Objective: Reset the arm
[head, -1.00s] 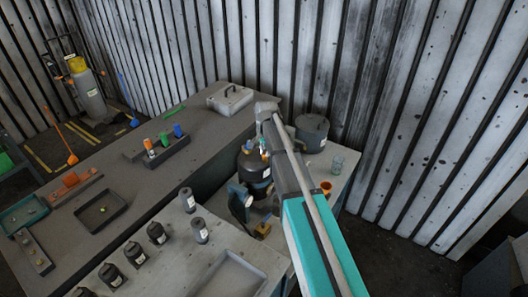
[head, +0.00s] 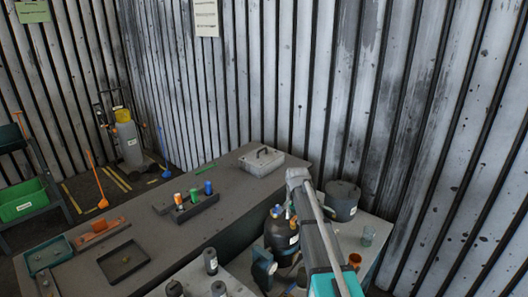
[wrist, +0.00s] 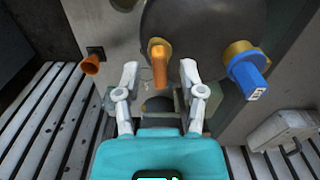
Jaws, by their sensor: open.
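My gripper (wrist: 158,80) is open in the wrist view, its two pale fingers apart with nothing held between them. Beyond the fingertips is a large dark round body (wrist: 200,25) with an orange handle-like part (wrist: 160,52) in front of it, seen between the fingers. A blue fitting (wrist: 247,72) with a brass collar sits right of the fingers. In the head view my arm reaches up over the bench, and I cannot make out the gripper's fingers there. A dark rounded vessel (head: 282,238) with small coloured parts on top stands left of my arm.
A grey pot (head: 343,202), an orange cup (head: 355,260) and a clear glass (head: 368,236) stand right of my arm. A corrugated wall (head: 420,120) closes the back.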

